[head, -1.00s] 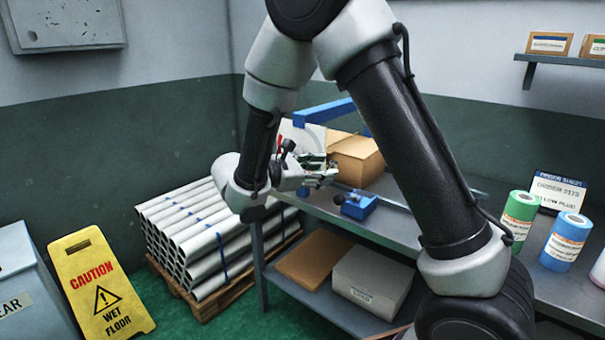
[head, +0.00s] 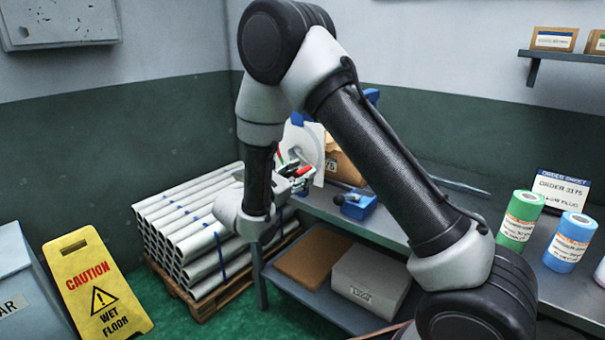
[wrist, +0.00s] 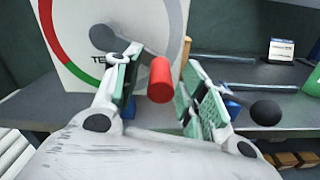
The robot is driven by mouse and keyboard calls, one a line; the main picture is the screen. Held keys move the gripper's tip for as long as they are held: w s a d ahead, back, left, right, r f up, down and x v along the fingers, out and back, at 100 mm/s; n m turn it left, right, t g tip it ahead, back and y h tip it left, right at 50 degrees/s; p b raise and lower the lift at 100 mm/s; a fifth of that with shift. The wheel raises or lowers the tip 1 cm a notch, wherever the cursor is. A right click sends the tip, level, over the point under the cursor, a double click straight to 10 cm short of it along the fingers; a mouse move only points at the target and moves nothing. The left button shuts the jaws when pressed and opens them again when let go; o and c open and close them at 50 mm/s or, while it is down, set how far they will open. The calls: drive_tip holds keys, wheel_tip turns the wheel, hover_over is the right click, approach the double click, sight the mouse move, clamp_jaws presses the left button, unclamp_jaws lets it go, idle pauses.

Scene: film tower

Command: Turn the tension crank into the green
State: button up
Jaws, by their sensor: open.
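The tension crank's red handle (wrist: 160,82) shows in the wrist view, on a grey arm from a round grey hub (wrist: 104,38). My gripper (wrist: 162,70) is open, with one green-padded finger on each side of the red handle. I see gaps between handle and pads. In the head view my gripper (head: 292,172) is small, in front of the white panel (head: 303,138). A pointer on the dial cannot be made out.
A blue device (head: 358,207) with a black ball lever (wrist: 265,112) stands on the grey bench, right of my gripper. A cardboard box (head: 345,168) is behind. Green (head: 520,220) and blue (head: 570,240) rolls stand at the right. White tubes (head: 190,225) are stacked at the left.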

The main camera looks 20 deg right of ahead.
drive_tip(key=shift+w+d, duration=0.35)
drive_tip(key=shift+d, duration=0.15)
drive_tip(key=shift+c, duration=0.3)
clamp_jaws()
drive_tip(key=shift+f, duration=0.1)
